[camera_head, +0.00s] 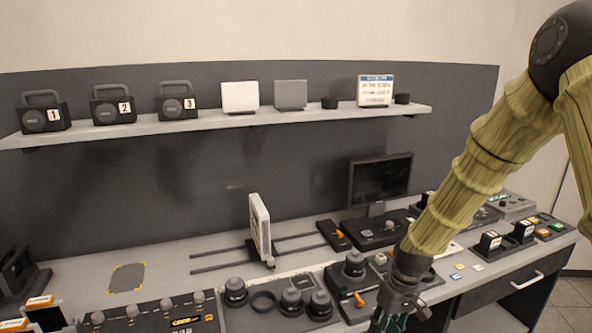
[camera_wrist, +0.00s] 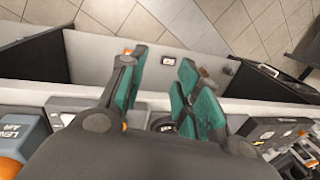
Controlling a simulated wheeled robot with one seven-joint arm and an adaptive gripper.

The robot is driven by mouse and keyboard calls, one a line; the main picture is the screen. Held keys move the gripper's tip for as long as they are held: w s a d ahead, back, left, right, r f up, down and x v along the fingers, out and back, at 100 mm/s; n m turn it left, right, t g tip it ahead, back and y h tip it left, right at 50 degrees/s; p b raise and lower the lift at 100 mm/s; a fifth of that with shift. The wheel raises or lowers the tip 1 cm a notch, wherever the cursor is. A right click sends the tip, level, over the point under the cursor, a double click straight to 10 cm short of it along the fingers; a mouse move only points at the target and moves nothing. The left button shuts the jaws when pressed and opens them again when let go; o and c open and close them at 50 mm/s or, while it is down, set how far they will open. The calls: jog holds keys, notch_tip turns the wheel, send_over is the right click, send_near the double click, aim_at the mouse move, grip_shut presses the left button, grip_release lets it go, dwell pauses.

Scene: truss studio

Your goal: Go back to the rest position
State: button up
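My gripper (camera_head: 393,322) is at the bottom right of the head view, pointing down over the front of the control desk (camera_head: 75,288). Its teal fingertips are partly cut off by the lower frame edge. In the wrist view my gripper (camera_wrist: 162,85) has its two teal fingers apart. Nothing is held between them.
A white panel (camera_head: 260,228) stands upright mid-desk beside rails. Several dark knobs (camera_head: 291,300) sit left of my gripper. A monitor (camera_head: 380,180) stands behind. A wall shelf (camera_head: 225,119) holds numbered black boxes and panels. The tiled floor (camera_wrist: 235,25) beyond the desk edge is clear.

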jog(key=s+f+m+b, duration=0.1)
jog(key=s+f, duration=0.6)
jog(key=f, duration=0.3)
jog(key=s+f+m+b, duration=0.1)
jog(key=s+f, duration=0.5)
jog(key=f, duration=0.4)
jog(key=s+f+m+h+b, duration=0.1)
jog(key=s+f, duration=0.5)
jog(key=s, duration=0.5)
jog(key=s+f+b, duration=0.1)
jog(key=s+f, duration=0.4)
jog(key=s, duration=0.6)
jog(key=shift+d+f+m+t+h+b, duration=0.25)
jog(key=shift+f+m+t+h+b, duration=0.05)
jog(key=shift+f+m+t+h, duration=0.1)
